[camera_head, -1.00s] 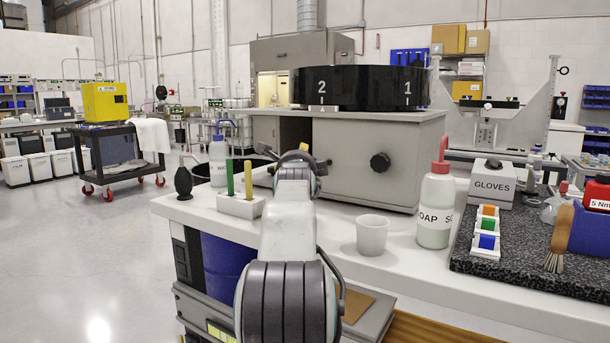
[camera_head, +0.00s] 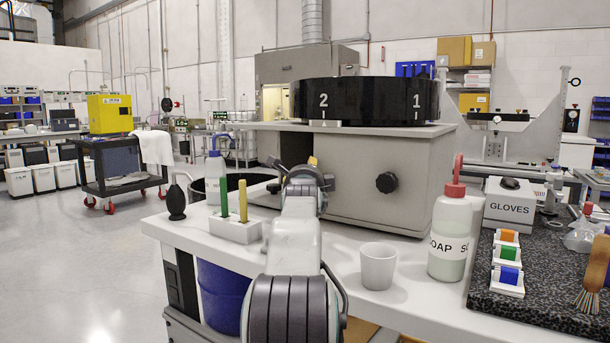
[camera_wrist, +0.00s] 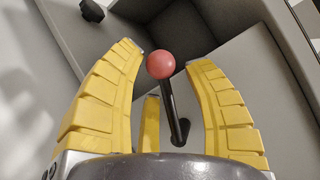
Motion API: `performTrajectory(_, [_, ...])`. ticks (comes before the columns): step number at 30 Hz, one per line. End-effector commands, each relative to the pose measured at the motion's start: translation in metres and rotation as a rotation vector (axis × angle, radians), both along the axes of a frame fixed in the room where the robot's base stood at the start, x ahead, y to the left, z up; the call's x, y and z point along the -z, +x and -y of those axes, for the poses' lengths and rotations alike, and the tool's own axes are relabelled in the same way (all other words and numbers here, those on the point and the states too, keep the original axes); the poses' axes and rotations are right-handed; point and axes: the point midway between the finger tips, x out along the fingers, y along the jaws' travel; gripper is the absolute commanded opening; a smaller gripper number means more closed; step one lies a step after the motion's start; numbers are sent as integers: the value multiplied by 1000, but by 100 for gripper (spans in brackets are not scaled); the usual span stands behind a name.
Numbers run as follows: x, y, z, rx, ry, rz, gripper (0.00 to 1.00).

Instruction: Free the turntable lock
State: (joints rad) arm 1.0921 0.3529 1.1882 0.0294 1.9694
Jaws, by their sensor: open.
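The black turntable (camera_head: 366,100) with white numbers 2 and 1 sits on a grey housing (camera_head: 350,170) on the bench. A lever with a red ball knob (camera_wrist: 160,66) and a dark rod (camera_wrist: 172,105) stands by a grey recess in the wrist view; I take it for the lock. My gripper (camera_wrist: 165,58) is open, its yellow fingers spread on both sides of the lever, with the ball near their tips. I cannot tell whether any finger touches it. In the head view my arm hides the lever and most of my gripper (camera_head: 306,172).
A black round knob (camera_head: 387,183) sticks out of the housing front. A white cup (camera_head: 378,266), a soap bottle (camera_head: 451,235) and a glove box (camera_head: 511,205) stand to the right.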

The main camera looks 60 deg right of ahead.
Motion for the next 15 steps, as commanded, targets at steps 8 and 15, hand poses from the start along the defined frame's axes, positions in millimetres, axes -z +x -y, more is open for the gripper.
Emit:
performTrajectory(8, [0,0,0,0,0,0,42])
performTrajectory(15, [0,0,0,0,0,0,21])
